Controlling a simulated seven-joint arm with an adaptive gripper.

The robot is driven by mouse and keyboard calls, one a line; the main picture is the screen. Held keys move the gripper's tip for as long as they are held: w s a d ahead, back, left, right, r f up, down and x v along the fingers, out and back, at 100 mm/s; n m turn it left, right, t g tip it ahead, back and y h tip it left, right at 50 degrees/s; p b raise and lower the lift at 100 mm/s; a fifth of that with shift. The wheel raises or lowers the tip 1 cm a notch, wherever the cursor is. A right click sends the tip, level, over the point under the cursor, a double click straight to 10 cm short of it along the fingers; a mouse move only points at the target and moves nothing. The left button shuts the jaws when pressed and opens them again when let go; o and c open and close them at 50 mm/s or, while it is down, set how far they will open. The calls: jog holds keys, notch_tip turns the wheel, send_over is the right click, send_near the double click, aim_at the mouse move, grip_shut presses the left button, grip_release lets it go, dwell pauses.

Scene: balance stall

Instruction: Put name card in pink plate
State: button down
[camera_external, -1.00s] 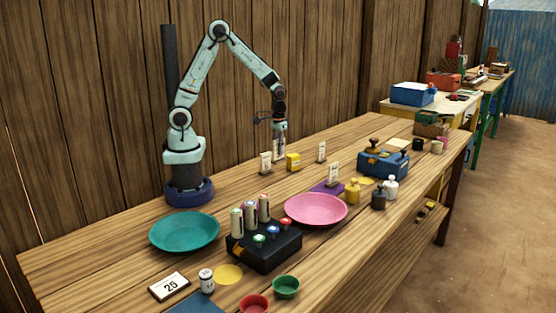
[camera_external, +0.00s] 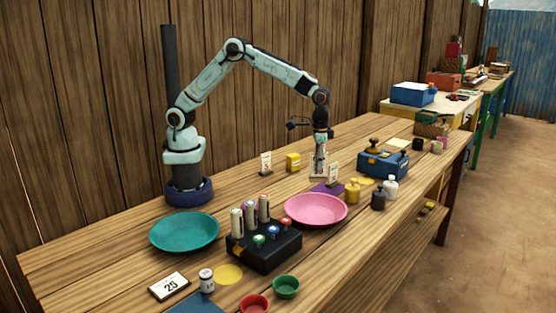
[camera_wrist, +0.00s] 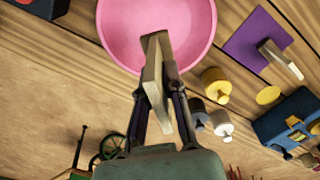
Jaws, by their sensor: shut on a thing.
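The name card (camera_wrist: 153,80) shows in the wrist view as a pale, folded tan piece between the fingers of my gripper (camera_wrist: 163,105). My gripper is shut on it; its printed face cannot be read. In the external view my gripper (camera_external: 319,165) points down above the table, behind and slightly right of the pink plate (camera_external: 315,210). The plate is round, shallow and empty. In the wrist view the pink plate (camera_wrist: 130,30) lies beyond the card, apart from the gripper in the external view.
Another card (camera_external: 334,174) stands on a purple mat (camera_external: 322,189) by the plate. A further card (camera_external: 265,163) and a yellow box (camera_external: 293,161) stand behind. A black button box (camera_external: 265,248), teal plate (camera_external: 184,232), blue box (camera_external: 383,164) and small bottles (camera_external: 353,192) surround the plate.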

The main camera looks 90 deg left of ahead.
aim_at(317, 177)
jog(key=shift+s+d+f, duration=0.15)
jog(key=shift+d+f, duration=0.05)
jog(key=shift+d, duration=0.05)
jog(key=shift+f, duration=5.35)
jog(key=c, duration=1.1)
grip_release()
jog(key=shift+c, duration=0.2)
jog(key=shift+r, duration=0.1)
notch_tip(317, 177, up, 7)
jog(key=shift+f, duration=0.1)
